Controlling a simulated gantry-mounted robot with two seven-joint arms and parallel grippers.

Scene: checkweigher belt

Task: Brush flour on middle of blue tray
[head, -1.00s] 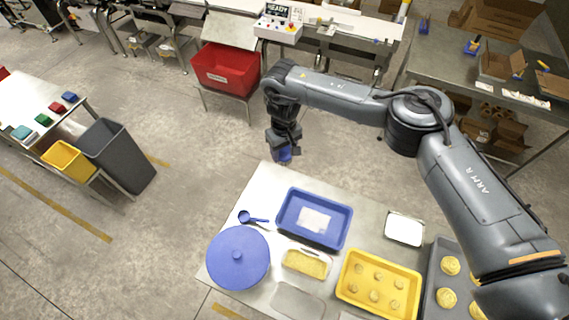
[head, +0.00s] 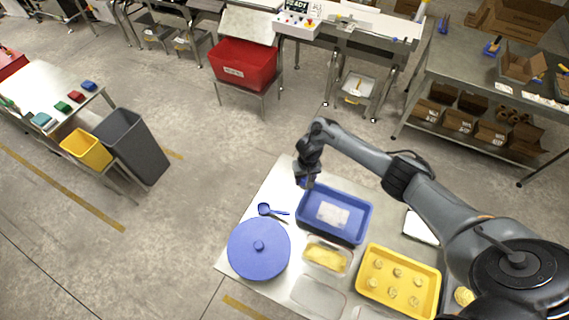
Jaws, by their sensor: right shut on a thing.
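The blue tray (head: 352,235) lies on the metal table, with a pale white patch of flour (head: 333,214) on the middle of its floor. My right gripper (head: 306,182) is at the tray's upper left corner, pointing down. It is shut on a small blue thing, probably the brush (head: 304,183), which is mostly hidden by the gripper. Whether the blue thing touches the tray rim cannot be told. My left gripper is not in view.
A blue scoop (head: 265,209) and a round blue lid (head: 258,262) lie left of the tray. A dish of yellow food (head: 326,257) and a yellow tray of dough pieces (head: 371,287) stand in front. The table's bare upper left corner (head: 272,190) is free.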

